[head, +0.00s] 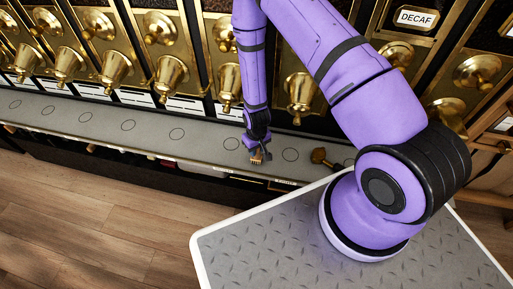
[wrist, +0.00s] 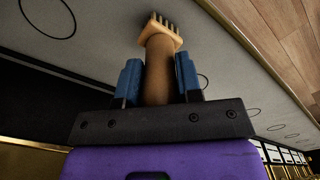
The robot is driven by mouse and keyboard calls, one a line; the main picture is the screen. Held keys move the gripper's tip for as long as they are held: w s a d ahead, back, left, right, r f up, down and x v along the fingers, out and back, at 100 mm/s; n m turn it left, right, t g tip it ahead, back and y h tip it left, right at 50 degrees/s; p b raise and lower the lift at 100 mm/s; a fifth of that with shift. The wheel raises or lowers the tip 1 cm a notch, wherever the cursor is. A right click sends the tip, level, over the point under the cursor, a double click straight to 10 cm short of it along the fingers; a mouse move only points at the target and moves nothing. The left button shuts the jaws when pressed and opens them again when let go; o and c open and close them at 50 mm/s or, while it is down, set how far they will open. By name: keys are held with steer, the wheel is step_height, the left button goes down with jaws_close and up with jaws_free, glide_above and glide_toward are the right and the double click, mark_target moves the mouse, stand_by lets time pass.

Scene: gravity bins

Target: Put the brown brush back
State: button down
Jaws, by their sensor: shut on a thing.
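The brown brush (wrist: 158,75) is between the blue fingertips of my gripper (wrist: 159,84) in the wrist view. Its handle lies along the fingers and its lighter head with several dark bristle tufts points away from my gripper. In the head view the brush (head: 257,158) shows small at the end of my gripper (head: 257,146), over the grey counter near its front edge. My gripper is shut on its handle. I cannot tell whether the brush touches the counter.
The grey counter (head: 100,119) runs below a row of brass dispensers (head: 172,73) and has ring marks along it. A dark brass-and-brown object (head: 321,157) lies on the counter right of my gripper. A sign reads DECAF (head: 416,18). Wooden floor (head: 90,230) is clear in front.

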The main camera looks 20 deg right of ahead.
steer(key=shift+f, duration=0.2)
steer(key=c, duration=0.7)
jaws_free()
step_height(320, 180, up, 11)
steer(key=shift+f, duration=0.15)
stand_by(0.3)
